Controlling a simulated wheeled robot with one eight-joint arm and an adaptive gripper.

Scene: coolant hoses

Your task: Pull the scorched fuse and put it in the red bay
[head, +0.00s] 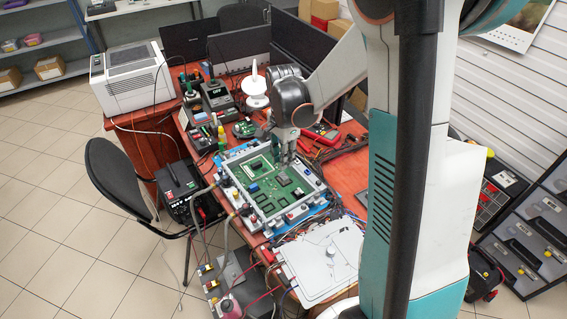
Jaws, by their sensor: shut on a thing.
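My gripper (288,157) points down over the far right part of a green circuit board (262,188) in a grey frame. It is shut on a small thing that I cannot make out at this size. I cannot tell whether that thing is the scorched fuse, or whether it is still seated in the board. No fuse can be told apart among the small parts on the board. I cannot identify a red bay for certain; a dark case with reddish compartments (492,203) stands at the right.
The board's frame sits on a crowded orange-brown bench (345,178). White plates (325,262) and cables lie at its near side. A soldering station (216,97), a red meter (322,133) and a white box (130,78) stand beyond. A black chair (118,178) is at the left; tiled floor is open there.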

